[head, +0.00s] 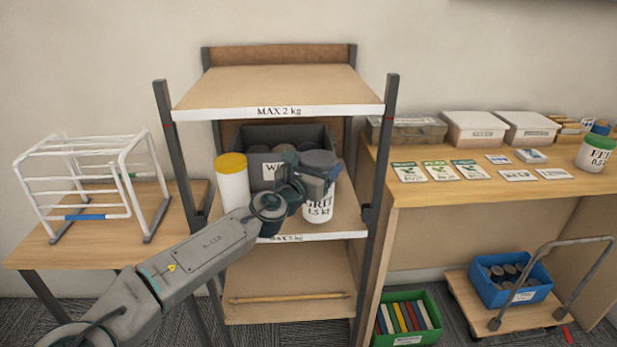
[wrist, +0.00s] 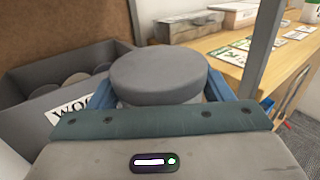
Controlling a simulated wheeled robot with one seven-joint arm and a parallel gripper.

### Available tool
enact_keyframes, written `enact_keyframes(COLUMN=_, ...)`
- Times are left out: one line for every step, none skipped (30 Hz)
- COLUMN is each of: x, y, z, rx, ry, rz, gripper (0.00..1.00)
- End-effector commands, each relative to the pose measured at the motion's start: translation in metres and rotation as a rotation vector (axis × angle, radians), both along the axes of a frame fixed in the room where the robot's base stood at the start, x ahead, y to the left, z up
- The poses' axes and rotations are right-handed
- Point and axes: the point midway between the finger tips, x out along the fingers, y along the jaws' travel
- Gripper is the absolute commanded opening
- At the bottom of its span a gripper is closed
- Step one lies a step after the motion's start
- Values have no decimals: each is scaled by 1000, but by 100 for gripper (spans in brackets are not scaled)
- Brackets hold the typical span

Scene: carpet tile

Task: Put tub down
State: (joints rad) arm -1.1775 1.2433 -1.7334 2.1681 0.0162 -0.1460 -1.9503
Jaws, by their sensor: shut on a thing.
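A white tub with a grey lid (head: 319,207), its label partly reading "GRIT 1.5 kg", is at the front right of the middle shelf (head: 347,215). My gripper (head: 312,176) is shut on this tub near its lid. In the wrist view the grey lid (wrist: 158,76) fills the middle, with a blue finger on each side. The tub looks upright. I cannot tell whether its base touches the shelf board.
A white tub with a yellow lid (head: 233,183) and a grey bin (head: 262,147) of dark round things share the middle shelf. The "MAX 2 kg" top shelf (head: 270,84) is empty. A side table holds a white wire rack (head: 90,180). The right bench (head: 470,190) holds boxes and seed packets.

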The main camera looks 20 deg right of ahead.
Motion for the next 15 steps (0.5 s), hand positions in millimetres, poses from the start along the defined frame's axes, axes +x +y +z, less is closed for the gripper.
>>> enact_keyframes(x=6, y=-9, z=3, rx=-1, ry=-6, rz=-1, gripper=2)
enact_keyframes(x=9, y=-12, z=3, rx=-1, ry=-6, rz=0, gripper=2)
enact_keyframes(x=14, y=-17, z=3, rx=-2, ry=-7, rz=0, gripper=2)
enact_keyframes(x=17, y=-21, z=3, rx=-1, ry=-6, rz=1, gripper=2)
enact_keyframes(x=20, y=-25, z=3, rx=-1, ry=-6, rz=1, gripper=2)
enact_keyframes(x=25, y=-30, z=3, rx=-1, ry=-6, rz=1, gripper=2)
enact_keyframes(x=28, y=-34, z=3, rx=-1, ry=-6, rz=0, gripper=2)
enact_keyframes(x=31, y=-37, z=4, rx=-2, ry=-7, rz=2, gripper=2)
enact_keyframes(x=35, y=-41, z=4, rx=-2, ry=-7, rz=2, gripper=2)
enact_keyframes(x=37, y=-44, z=4, rx=-2, ry=-7, rz=2, gripper=2)
enact_keyframes(x=40, y=-46, z=4, rx=-2, ry=-7, rz=3, gripper=2)
enact_keyframes(x=43, y=-50, z=4, rx=-3, ry=-5, rz=3, gripper=2)
enact_keyframes(x=44, y=-51, z=4, rx=-3, ry=-5, rz=4, gripper=2)
enact_keyframes(x=46, y=-53, z=4, rx=-3, ry=-5, rz=4, gripper=2)
enact_keyframes(x=47, y=-54, z=4, rx=-3, ry=-7, rz=4, gripper=2)
